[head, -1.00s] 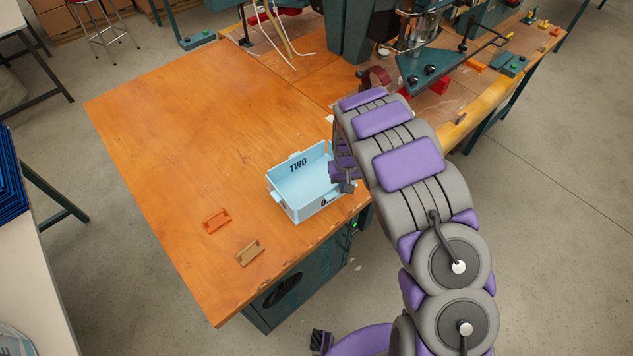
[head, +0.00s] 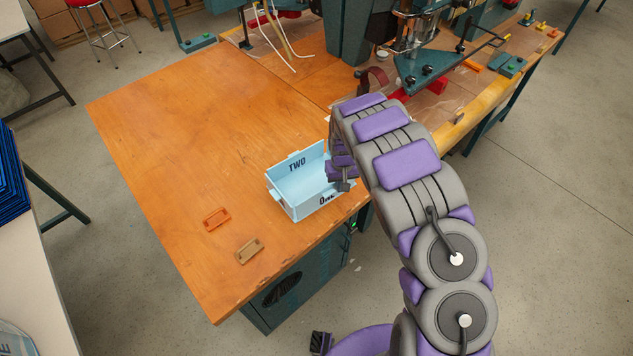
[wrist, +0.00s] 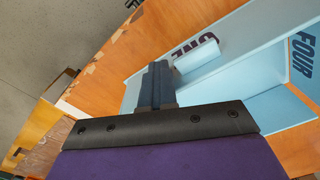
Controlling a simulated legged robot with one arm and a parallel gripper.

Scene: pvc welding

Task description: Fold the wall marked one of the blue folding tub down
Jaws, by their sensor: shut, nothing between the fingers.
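The light blue folding tub (head: 290,203) stands near the front right edge of the wooden table. Its wall marked TWO (head: 297,164) stands upright at the back. The wall marked ONE (head: 327,198) is on the front right side, partly behind my gripper; I cannot tell its exact tilt. The ONE marking also shows in the wrist view (wrist: 196,52), with the wall marked FOUR (wrist: 303,58) at right. My gripper (head: 344,184) is shut and empty at the tub's right end. In the wrist view its closed fingers (wrist: 156,86) are close beside the ONE wall; contact is unclear.
An orange part (head: 216,218) and a tan part (head: 250,251) lie left of the tub. The wooden table (head: 180,130) is clear behind and left of it. A machine (head: 425,65) stands at the back right. The table's front edge is close to the tub.

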